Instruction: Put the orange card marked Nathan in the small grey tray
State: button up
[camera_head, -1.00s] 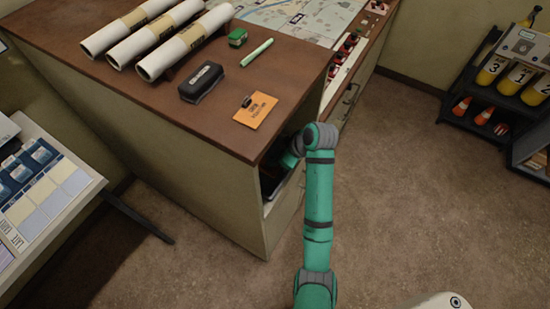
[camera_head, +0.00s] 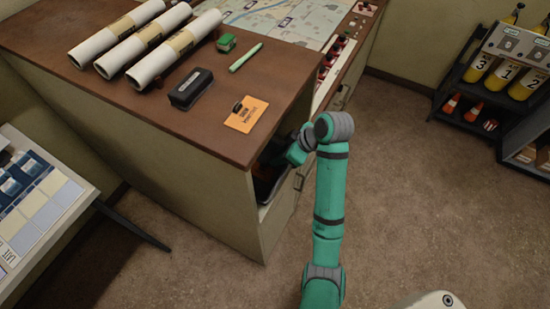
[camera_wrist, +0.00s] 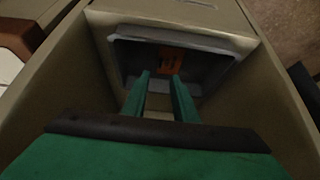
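In the wrist view, a grey tray (camera_wrist: 215,72) sits inside the open drawer. An orange card (camera_wrist: 171,60) shows in the tray, just beyond my fingertips; its writing cannot be read. My gripper (camera_wrist: 162,76) points down into the drawer, its two green fingers apart with a gap between them. The right fingertip overlaps the card's lower edge in the picture, but the fingers are not closed on it. In the head view, my gripper is mostly hidden by my arm and the drawer. Another orange card (camera_head: 246,115) with a dark clip lies on the desk top; its name is too small to read.
The open drawer (camera_head: 270,220) is under the brown desk top. A black case (camera_head: 191,89), a green block (camera_head: 227,42), a green marker (camera_head: 246,57) and rolled maps (camera_head: 175,48) lie on the desk. A side table (camera_head: 45,205) stands left. Floor right of my arm is clear.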

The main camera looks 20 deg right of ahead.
jog(key=shift+v, duration=1.85)
jog(key=shift+s, duration=0.1)
